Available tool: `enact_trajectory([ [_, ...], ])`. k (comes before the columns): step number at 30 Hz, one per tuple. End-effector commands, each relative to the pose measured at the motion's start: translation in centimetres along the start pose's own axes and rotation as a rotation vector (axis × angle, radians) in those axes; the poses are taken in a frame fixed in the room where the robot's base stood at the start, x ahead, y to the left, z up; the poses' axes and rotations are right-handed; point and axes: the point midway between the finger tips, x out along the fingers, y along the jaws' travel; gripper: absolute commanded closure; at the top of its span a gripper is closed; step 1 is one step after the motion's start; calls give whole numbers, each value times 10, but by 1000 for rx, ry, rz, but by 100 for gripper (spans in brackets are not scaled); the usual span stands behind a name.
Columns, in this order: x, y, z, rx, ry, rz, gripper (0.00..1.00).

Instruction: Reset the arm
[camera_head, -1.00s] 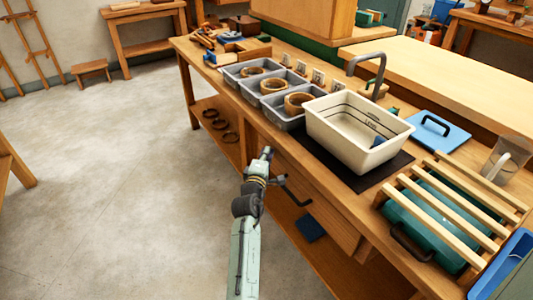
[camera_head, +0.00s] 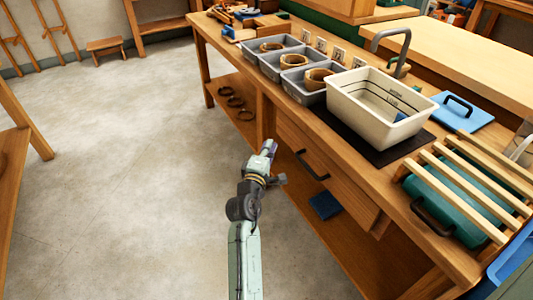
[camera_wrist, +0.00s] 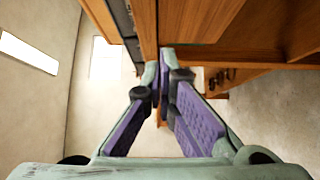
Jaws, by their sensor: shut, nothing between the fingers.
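My gripper (camera_head: 269,148) is at the end of my pale green arm, in front of the wooden workbench (camera_head: 292,120) and to the left of its drawer handle (camera_head: 312,166). It holds nothing. In the wrist view, my gripper (camera_wrist: 168,62) has its two fingers with purple pads drawn together at the tips, with wooden bench parts beyond them. Whether the tips touch the bench cannot be told.
On the bench stand grey trays (camera_head: 302,92) with rings, a cream basin (camera_head: 372,128), a tap (camera_head: 398,40) and a slatted rack (camera_head: 470,190) over a green tub. A blue item (camera_head: 324,205) lies on the lower shelf. Open floor (camera_head: 130,180) lies to the left.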

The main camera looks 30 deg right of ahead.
Motion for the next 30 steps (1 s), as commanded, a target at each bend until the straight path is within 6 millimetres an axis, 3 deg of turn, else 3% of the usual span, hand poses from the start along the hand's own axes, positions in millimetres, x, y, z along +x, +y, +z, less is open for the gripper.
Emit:
enact_trajectory([
  [4,-13,-1,0,0,1,0,100],
  [10,-17,0,0,1,1,-1,100],
  [14,-21,17,-28,51,54,27,100],
  [17,-32,48,-73,146,149,69,100],
  [19,-48,77,-114,236,240,103,100],
  [23,-89,133,-188,419,428,154,100],
  [26,-130,177,-236,560,576,179,100],
  [30,-200,238,-292,761,796,195,100],
])
